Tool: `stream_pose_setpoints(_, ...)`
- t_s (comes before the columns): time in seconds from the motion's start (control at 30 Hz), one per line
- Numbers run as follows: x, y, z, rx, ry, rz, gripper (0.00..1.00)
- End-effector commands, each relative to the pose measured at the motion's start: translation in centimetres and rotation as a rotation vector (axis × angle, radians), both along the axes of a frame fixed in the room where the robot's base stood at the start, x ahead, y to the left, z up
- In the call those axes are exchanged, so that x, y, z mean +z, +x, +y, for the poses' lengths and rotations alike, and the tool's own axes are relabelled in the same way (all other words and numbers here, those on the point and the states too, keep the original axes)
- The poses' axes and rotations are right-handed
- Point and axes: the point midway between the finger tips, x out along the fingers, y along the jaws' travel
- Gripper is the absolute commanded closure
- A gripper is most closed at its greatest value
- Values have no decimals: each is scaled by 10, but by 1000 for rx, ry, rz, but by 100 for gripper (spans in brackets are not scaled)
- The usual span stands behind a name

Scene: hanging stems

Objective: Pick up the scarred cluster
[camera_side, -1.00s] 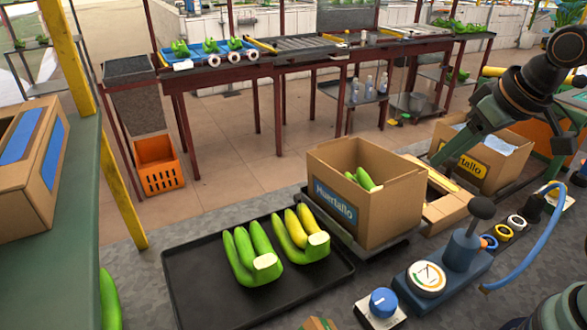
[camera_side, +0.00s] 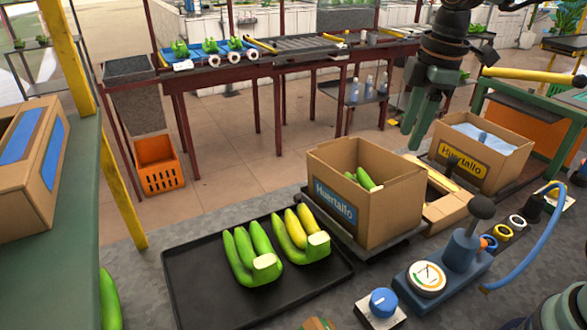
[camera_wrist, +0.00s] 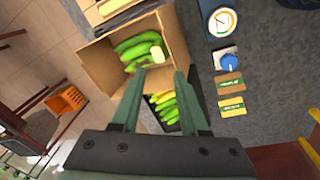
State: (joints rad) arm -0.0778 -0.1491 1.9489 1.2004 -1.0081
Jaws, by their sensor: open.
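Two banana clusters lie on a black tray (camera_side: 200,300) in the side view. The left cluster (camera_side: 250,250) is all green; the right cluster (camera_side: 300,238) has yellow and green fingers. More green bananas (camera_side: 362,179) show inside the open "Huertallo" carton (camera_side: 390,212), and the wrist view shows them (camera_wrist: 137,47) too. No scar can be made out on any cluster. My gripper (camera_side: 416,135) points down, open and empty, above and behind the carton, apart from the bananas. In the wrist view its two fingers (camera_wrist: 157,85) are spread, with part of the tray's clusters (camera_wrist: 165,108) showing between them.
A second "Huertallo" carton (camera_side: 490,153) with pale lining stands at the right. A gauge (camera_side: 427,278), a blue knob (camera_side: 383,301), a lever and a blue hose occupy the front right. A carton (camera_side: 30,160) sits on the green table at left. The tray's front left is bare.

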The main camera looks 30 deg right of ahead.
Motion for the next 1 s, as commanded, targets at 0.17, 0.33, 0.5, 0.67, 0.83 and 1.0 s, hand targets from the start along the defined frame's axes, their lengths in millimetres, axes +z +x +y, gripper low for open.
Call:
stream_pose_setpoints(0.17, -9, 22, 10, 300, -34, 98, 56)
stream_pose_setpoints(0.33, -13, 29, 14, 433, -41, 134, 56)
stream_pose_setpoints(0.5, -33, 29, 14, 451, -42, 142, 56)
stream_pose_setpoints(0.67, -60, 29, 14, 449, -41, 142, 56)
stream_pose_setpoints(0.83, -78, 29, 14, 448, -42, 139, 56)
stream_pose_setpoints(1.0, -89, 30, 14, 447, -43, 139, 56)
